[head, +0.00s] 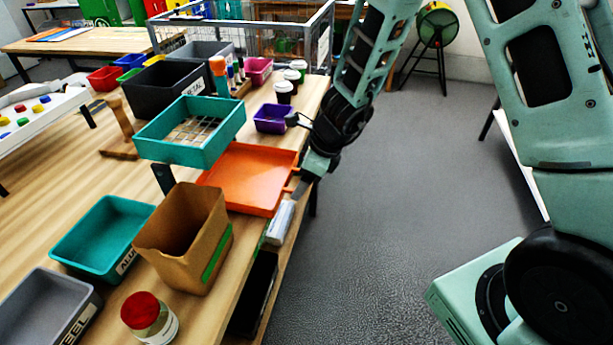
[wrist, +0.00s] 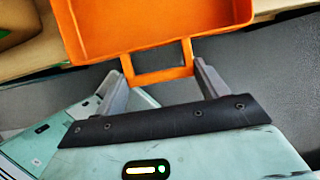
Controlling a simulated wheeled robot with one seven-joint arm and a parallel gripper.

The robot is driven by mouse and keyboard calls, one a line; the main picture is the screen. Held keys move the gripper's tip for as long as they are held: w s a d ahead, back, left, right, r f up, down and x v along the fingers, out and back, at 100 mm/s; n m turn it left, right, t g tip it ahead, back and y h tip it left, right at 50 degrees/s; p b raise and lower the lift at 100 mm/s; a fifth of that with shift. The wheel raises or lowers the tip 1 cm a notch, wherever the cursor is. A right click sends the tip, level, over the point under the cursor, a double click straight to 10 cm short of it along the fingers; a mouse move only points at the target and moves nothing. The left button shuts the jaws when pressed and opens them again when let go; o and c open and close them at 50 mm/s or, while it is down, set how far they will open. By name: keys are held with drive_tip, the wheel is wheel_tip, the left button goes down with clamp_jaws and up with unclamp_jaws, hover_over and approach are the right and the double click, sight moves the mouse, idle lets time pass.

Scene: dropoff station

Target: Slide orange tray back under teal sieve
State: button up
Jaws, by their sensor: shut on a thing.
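The orange tray (head: 262,186) lies low on the table, sticking out to the right from below the raised teal sieve (head: 180,152). Its left end is hidden by the sieve. The sieve is a teal frame with a mesh bottom, held up on a dark support. My gripper (head: 298,182) is at the tray's right side, by the table edge, shut on the tray's handle. In the wrist view, the fingers of my gripper (wrist: 158,72) press on both sides of the loop handle of the orange tray (wrist: 160,25). The sieve cannot be made out there.
A brown paper bag (head: 190,240) and a teal bin (head: 105,238) stand in front of the sieve. A purple bin (head: 270,119) and lidded cups (head: 284,92) are behind the tray. The floor (head: 400,200) to the right is clear.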

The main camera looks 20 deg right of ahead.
idle(0.3)
drive_tip(key=o, duration=1.4)
drive_tip(key=shift+f, duration=0.1)
drive_tip(key=shift+c, duration=0.2)
drive_tip(key=p+v, duration=0.6)
drive_tip(key=v, duration=1.1)
drive_tip(key=shift+r, duration=0.25)
drive_tip(key=s+a+r+n+g, duration=0.35)
drive_tip(key=s+a+n, duration=0.85)
drive_tip(key=n, duration=0.5)
drive_tip(key=s+r+n+h, duration=0.2)
drive_tip(key=s+n+h, duration=0.1)
drive_tip(key=s+n, duration=0.8)
drive_tip(key=n+t, duration=0.1)
drive_tip(key=n, duration=0.4)
drive_tip(key=shift+d, duration=0.1)
drive_tip(key=c, duration=1.8)
